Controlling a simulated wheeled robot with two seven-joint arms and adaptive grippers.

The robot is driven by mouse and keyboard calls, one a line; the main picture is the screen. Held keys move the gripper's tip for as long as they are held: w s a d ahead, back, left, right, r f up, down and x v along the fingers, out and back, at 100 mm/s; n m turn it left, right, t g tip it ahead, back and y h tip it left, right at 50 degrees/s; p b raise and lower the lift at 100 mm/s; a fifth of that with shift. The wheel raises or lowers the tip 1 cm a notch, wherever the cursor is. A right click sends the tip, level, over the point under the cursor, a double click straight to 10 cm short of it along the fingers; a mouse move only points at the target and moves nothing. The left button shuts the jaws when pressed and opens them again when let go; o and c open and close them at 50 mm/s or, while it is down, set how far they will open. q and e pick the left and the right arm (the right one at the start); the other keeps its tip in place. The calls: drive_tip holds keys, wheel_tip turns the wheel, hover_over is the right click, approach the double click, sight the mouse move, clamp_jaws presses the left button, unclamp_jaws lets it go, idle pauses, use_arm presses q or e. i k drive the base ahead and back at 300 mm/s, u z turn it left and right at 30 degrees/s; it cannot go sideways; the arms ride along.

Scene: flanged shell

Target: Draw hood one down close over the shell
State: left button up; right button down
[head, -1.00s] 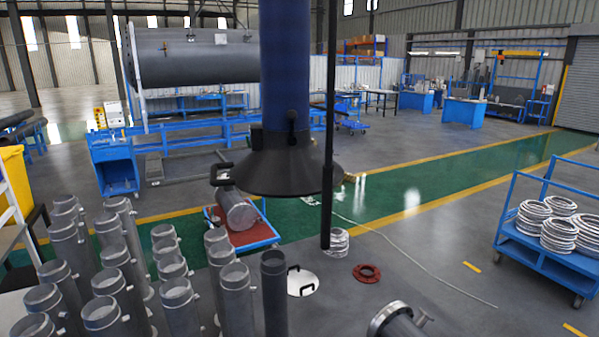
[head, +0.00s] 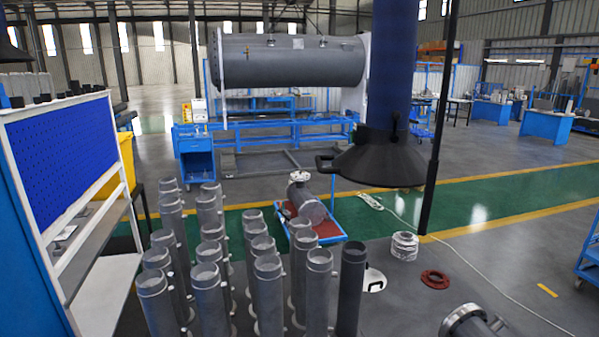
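A black conical hood (head: 380,163) hangs from a thick blue duct (head: 390,65) right of centre, with a handle at its left rim. Its rim is well above the floor. A second dark hood (head: 12,48) shows in part at the left edge; which one is hood one I cannot tell. Another flanged pipe end (head: 468,322) shows at the bottom right, cut off by the frame. Which is the shell I cannot tell. Neither gripper is in view.
Several upright grey tubes (head: 208,290) crowd the lower left and middle. A blue pegboard rack (head: 65,150) stands at the left. A red ring (head: 435,279), a white disc (head: 374,281) and a coil (head: 404,246) lie on the floor. A dark vertical pole (head: 437,130) stands beside the hood.

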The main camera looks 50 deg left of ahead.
sight(376, 162)
drive_tip(key=k, duration=0.3)
drive_tip(key=u, duration=0.85)
